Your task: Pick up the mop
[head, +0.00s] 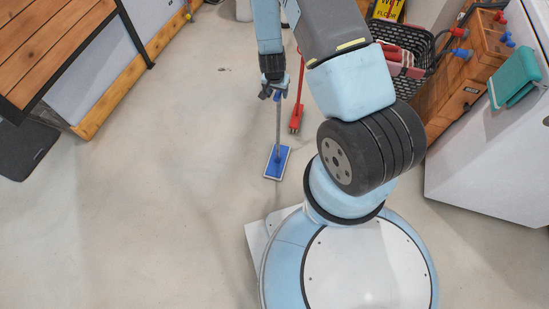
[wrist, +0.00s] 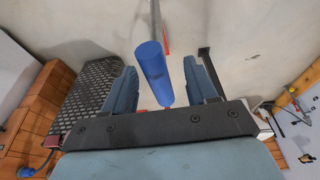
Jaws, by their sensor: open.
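The mop has a flat blue head (head: 277,162) on the floor and a thin grey handle rising from it. The top of its handle meets my gripper (head: 274,91) in the head view. In the wrist view, the mop's blue handle grip (wrist: 155,72) lies between the two fingers of my gripper (wrist: 160,66). The fingers are open, with gaps on both sides of the grip. The fingertips' contact with the handle is not visible.
A red long-handled tool (head: 295,119) stands close to the right of the mop. A black basket (head: 411,38), wooden drawers (head: 460,88) and a white cabinet (head: 490,160) stand to the right. A wooden bench (head: 50,45) is at left.

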